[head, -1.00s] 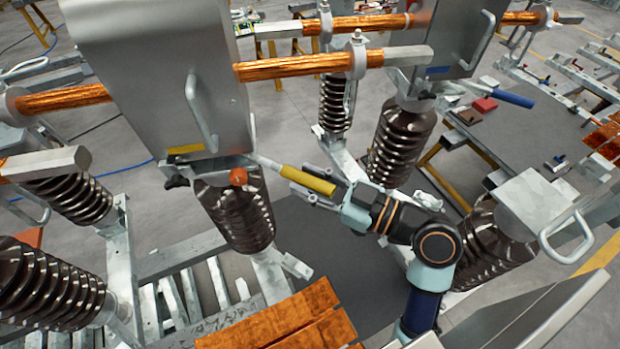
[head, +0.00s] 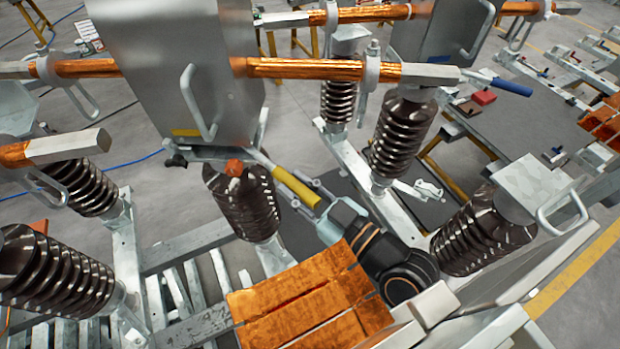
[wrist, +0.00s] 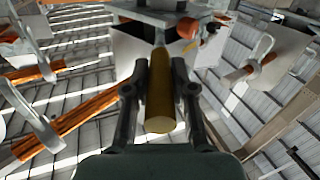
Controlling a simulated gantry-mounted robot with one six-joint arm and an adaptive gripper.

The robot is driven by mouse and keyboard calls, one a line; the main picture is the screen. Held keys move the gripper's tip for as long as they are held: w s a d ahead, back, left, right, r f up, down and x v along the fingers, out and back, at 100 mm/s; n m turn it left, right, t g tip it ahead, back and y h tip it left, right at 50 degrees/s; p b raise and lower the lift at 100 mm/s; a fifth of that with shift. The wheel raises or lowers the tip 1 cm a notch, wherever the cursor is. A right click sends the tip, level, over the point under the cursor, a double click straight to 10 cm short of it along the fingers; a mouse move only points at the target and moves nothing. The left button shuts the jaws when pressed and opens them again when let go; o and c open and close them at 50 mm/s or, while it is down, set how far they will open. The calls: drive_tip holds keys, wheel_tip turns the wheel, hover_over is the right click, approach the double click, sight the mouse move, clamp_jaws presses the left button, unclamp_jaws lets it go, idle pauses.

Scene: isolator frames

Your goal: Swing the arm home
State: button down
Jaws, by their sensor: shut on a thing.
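A lever with a yellow grip (head: 296,188) sticks out from under the grey metal box with a yellow label (head: 186,132). It slants down to the right in the head view. My gripper (head: 305,193) is shut on this grip. In the wrist view the yellow grip (wrist: 160,100) lies between both fingers (wrist: 160,85), its round end towards the camera. The lever's far end runs under the box, beside an orange knob (head: 234,168). The lever's pivot is hard to make out.
A ribbed brown insulator (head: 245,205) stands just left of my gripper. Copper bars (head: 305,300) lie close below my arm. Another insulator (head: 485,235) stands to the right. A second lever with a blue grip (head: 512,87) shows by the blue-labelled box (head: 425,70).

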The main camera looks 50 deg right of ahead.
drive_tip(key=c, duration=1)
unclamp_jaws()
